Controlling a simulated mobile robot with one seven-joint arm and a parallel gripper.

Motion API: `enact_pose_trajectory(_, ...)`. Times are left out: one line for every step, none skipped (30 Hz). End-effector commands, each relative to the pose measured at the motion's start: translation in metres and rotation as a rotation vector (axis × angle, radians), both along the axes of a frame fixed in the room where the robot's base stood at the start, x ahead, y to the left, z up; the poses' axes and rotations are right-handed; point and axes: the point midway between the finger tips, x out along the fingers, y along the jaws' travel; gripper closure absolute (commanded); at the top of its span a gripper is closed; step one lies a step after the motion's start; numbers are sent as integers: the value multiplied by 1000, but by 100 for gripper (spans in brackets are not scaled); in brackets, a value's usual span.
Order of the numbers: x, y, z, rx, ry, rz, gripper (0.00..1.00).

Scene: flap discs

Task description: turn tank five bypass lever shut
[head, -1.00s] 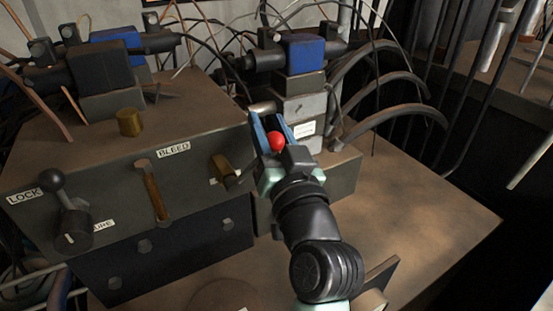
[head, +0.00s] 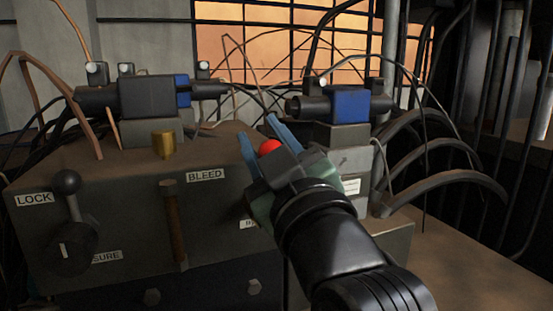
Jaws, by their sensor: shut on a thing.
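A red ball knob (head: 269,147) shows between the two blue fingers of my gripper (head: 257,128), in the head view's middle. My gripper is shut on it and reaches in from the lower right, over the right end of the dark valve block (head: 120,180). The knob's shaft is hidden behind my gripper, so I cannot tell the lever's angle. I see no readable tank number.
On the block are a black ball lever (head: 67,185) by the LOCK label, a rusty upright bar (head: 172,222) by BLEED and a brass knob (head: 164,145). Blue-ended valves (head: 350,105) and thick black hoses (head: 440,147) stand behind and right.

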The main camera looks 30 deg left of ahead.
Motion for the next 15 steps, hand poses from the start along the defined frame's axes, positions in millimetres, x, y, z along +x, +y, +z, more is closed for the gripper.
enact_pose_trajectory(-2,2,-3,-12,-14,4,100)
enact_pose_trajectory(-3,3,-3,-20,-22,4,100)
enact_pose_trajectory(-4,4,-2,-26,-30,4,100)
enact_pose_trajectory(-5,4,-2,-30,-36,4,100)
enact_pose_trajectory(-5,5,-2,-35,-41,4,100)
enact_pose_trajectory(-6,5,-1,-39,-46,3,100)
enact_pose_trajectory(-6,5,-1,-42,-51,3,100)
enact_pose_trajectory(-6,5,-1,-44,-53,4,100)
enact_pose_trajectory(-7,6,-1,-47,-56,4,100)
enact_pose_trajectory(-7,6,-1,-48,-58,4,100)
enact_pose_trajectory(-7,6,-1,-48,-59,4,100)
enact_pose_trajectory(-7,6,-1,-50,-60,4,100)
enact_pose_trajectory(-7,6,-1,-50,-60,4,100)
enact_pose_trajectory(-7,6,-1,-50,-60,4,100)
enact_pose_trajectory(-7,6,-1,-51,-61,4,100)
